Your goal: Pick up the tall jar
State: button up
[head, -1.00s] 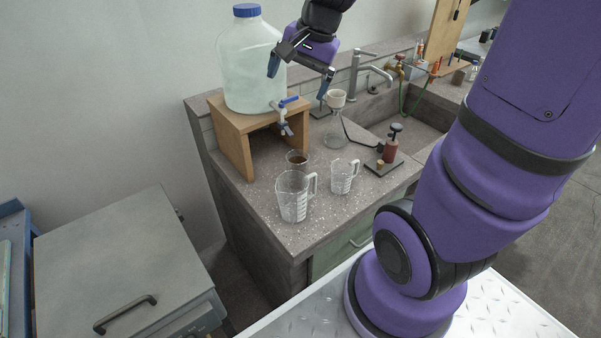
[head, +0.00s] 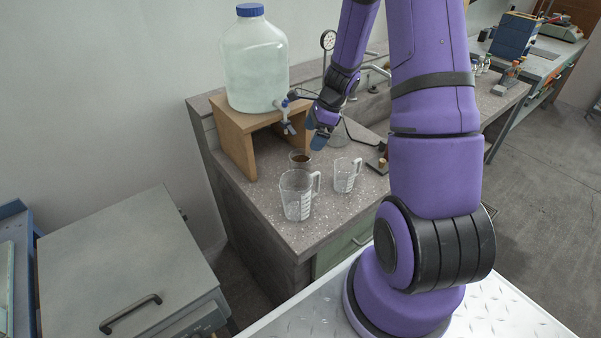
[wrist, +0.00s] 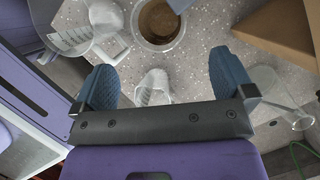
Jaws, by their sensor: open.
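Which thing is the tall jar is not certain. Two clear measuring jugs stand upright near the bench's front corner. My gripper (head: 318,140) is open and empty, pointing down above the bench behind the jugs. A glass of brown liquid (head: 300,158) stands below it and shows in the wrist view (wrist: 160,20).
A large blue-capped bottle (head: 255,65) with a tap sits on a wooden stand (head: 235,140) at left. A clear flask (wrist: 272,95) stands right of my fingers in the wrist view. A stamp-like item on a dark plate (head: 378,162) lies toward the sink. The front corner is clear.

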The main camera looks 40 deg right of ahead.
aim_at(301, 158)
jog(key=x, duration=1)
jog(key=c, duration=1.3)
